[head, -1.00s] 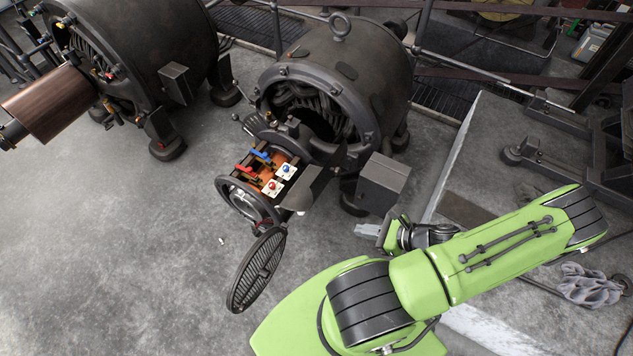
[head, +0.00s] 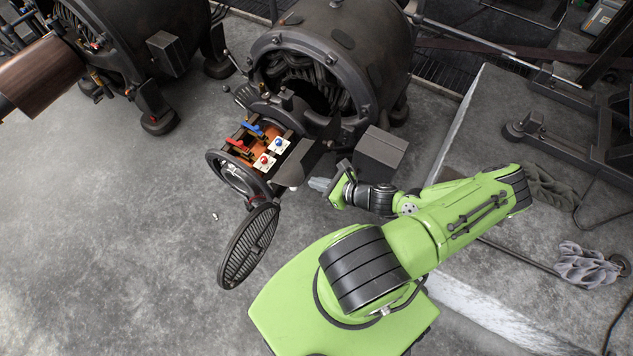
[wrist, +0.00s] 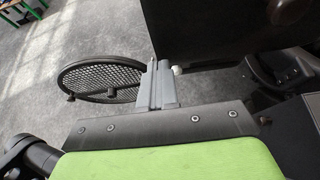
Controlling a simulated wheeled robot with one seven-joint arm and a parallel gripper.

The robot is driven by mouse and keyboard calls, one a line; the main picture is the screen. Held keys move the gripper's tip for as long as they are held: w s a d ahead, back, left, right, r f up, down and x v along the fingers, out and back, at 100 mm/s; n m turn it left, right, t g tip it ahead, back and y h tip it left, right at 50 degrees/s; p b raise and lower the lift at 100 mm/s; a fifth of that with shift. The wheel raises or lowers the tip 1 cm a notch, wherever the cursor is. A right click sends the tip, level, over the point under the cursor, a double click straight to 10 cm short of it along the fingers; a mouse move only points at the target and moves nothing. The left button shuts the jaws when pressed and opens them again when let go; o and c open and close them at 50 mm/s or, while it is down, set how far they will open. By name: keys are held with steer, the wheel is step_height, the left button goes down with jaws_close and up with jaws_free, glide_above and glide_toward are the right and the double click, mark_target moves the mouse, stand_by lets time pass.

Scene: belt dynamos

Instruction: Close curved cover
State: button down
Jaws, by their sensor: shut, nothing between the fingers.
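The dynamo (head: 335,45) stands at upper centre in the head view, its brush compartment open with red and blue parts showing. The curved cover seems to be the dark panel (head: 306,163) swung open along the compartment's right side; its curve is hard to make out. In the wrist view a large dark surface (wrist: 215,28), probably this cover, fills the upper right, with a small white knob (wrist: 177,70) below it. My gripper (head: 319,184) is shut and empty, just right of and below the panel. Its grey fingers (wrist: 158,85) look close to the dark surface; contact cannot be told.
A round mesh grille (head: 248,246) hangs open at the compartment's front end; it also shows left of my fingers in the wrist view (wrist: 100,80). A dark box (head: 380,152) stands right of my gripper. A second dynamo (head: 135,40) is upper left.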

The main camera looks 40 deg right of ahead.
steer(key=shift+w+a+r, duration=0.1)
steer(key=shift+w+r, duration=0.05)
steer(key=shift+w, duration=0.15)
steer(key=shift+r, duration=0.15)
